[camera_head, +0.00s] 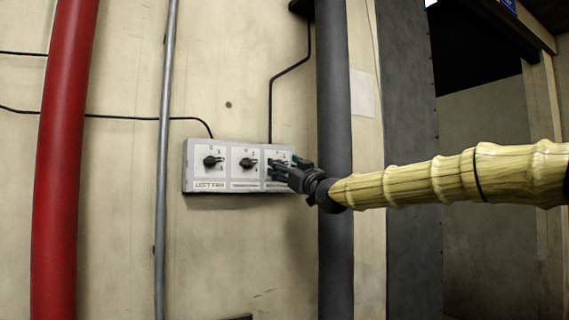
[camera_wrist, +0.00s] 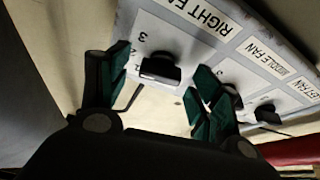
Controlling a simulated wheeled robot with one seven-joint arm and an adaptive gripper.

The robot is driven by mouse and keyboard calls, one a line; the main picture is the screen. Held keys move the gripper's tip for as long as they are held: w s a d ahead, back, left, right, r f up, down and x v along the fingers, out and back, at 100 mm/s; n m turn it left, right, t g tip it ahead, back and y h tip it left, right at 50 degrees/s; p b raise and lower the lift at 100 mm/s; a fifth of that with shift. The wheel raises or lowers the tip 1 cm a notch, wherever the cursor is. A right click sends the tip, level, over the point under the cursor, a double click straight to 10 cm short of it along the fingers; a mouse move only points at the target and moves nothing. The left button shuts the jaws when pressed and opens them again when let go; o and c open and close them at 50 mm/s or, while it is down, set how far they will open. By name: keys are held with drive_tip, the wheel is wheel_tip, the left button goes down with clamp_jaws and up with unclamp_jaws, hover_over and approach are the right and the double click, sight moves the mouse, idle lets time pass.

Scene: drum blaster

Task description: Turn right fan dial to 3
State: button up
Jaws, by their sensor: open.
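The control box (camera_head: 188,180) is a pale wall panel with three black dials in a row. The left fan dial (camera_head: 210,161) and the middle fan dial (camera_head: 247,162) show in the head view. The right fan dial is mostly hidden there behind my gripper (camera_head: 290,170). In the wrist view the right fan dial (camera_wrist: 160,68) sits under the "RIGHT F..." label, with a 3 marked beside it. My gripper (camera_wrist: 158,85) is open, with its green-padded fingers on either side of the right fan dial. I cannot tell whether either finger touches it.
The middle fan dial (camera_wrist: 229,91) is close beside one finger in the wrist view. A dark grey pipe (camera_head: 334,90) runs upright just right of the box, behind my wrist. A thin grey pipe (camera_head: 164,120) and a thick red pipe (camera_head: 62,150) stand to the left.

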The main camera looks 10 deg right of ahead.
drive_tip(key=shift+w, duration=0.1)
drive_tip(key=c, duration=1)
drive_tip(key=shift+a+m+b, duration=0.1)
drive_tip(key=shift+m+b, duration=0.2)
drive_tip(key=shift+b, duration=0.1)
drive_tip(key=shift+a+r+m+t+h+b, duration=0.1)
drive_tip(key=shift+m+t+h+b, duration=0.15)
drive_tip(key=shift+m+h+b, duration=1.2)
drive_tip(key=shift+a+f+m+t+h+b, duration=0.1)
drive_tip(key=shift+m+t+h+b, duration=0.35)
drive_tip(key=shift+m, duration=1.85)
drive_tip(key=shift+r+m+t+h+b, duration=0.1)
drive_tip(key=shift+m+h+b, duration=0.9)
drive_tip(key=shift+m, duration=0.85)
drive_tip(key=shift+h, duration=0.3)
